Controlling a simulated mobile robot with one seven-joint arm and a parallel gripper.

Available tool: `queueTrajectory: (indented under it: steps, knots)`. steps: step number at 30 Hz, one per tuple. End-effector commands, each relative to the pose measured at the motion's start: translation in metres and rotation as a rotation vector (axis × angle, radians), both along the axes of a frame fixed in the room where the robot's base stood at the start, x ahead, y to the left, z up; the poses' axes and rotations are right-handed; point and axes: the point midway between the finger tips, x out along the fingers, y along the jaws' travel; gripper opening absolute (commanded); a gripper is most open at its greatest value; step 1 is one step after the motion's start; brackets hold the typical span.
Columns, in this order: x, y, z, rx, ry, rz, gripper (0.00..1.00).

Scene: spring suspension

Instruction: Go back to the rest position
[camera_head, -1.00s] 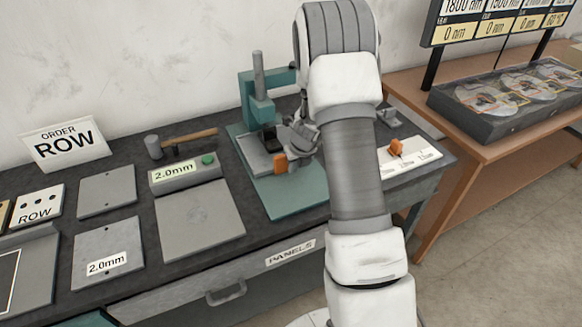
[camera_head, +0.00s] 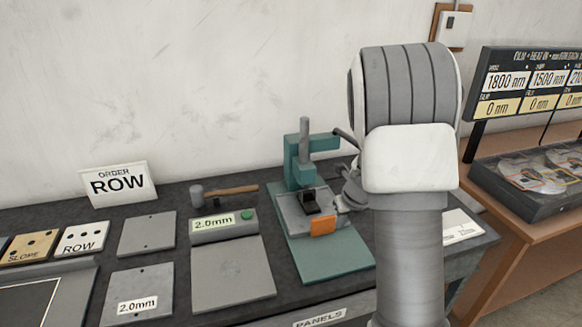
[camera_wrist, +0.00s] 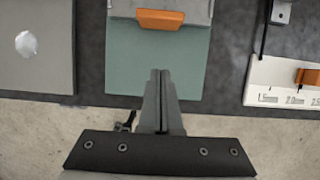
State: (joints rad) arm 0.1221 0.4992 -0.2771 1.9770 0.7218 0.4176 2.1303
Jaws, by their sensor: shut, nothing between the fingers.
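My gripper (camera_wrist: 160,78) is shut and empty in the wrist view, its two fingers together. There it points over the front part of the green press base, with an orange block (camera_wrist: 160,19) just beyond the fingertips. In the head view my white and grey arm stands at the right, and part of the gripper shows beside the green press (camera_head: 298,165), its fingertips hidden behind the arm. The orange block also shows in the head view (camera_head: 323,226), at the front of the grey press bed.
The dark bench holds grey panels (camera_head: 136,296), a 2.0mm box (camera_head: 222,228), a hammer (camera_head: 228,191) and an ORDER ROW sign (camera_head: 117,183). A white gauge card (camera_wrist: 284,88) with an orange piece lies right of the press. A wooden table with a black disc case (camera_head: 530,185) stands right.

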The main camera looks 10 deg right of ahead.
Motion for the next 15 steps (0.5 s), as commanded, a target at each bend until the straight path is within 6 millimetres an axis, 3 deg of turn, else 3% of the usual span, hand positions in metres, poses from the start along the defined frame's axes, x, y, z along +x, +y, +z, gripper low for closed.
queueTrajectory:
  steps: [5,10,15]
  knots:
    - [-0.003,0.012,0.019,-0.026,-0.018,0.113,0.0]
    - [-0.022,0.047,0.069,-0.126,-0.067,0.478,0.0]
    - [-0.056,0.084,0.118,-0.28,-0.125,0.92,0.0]
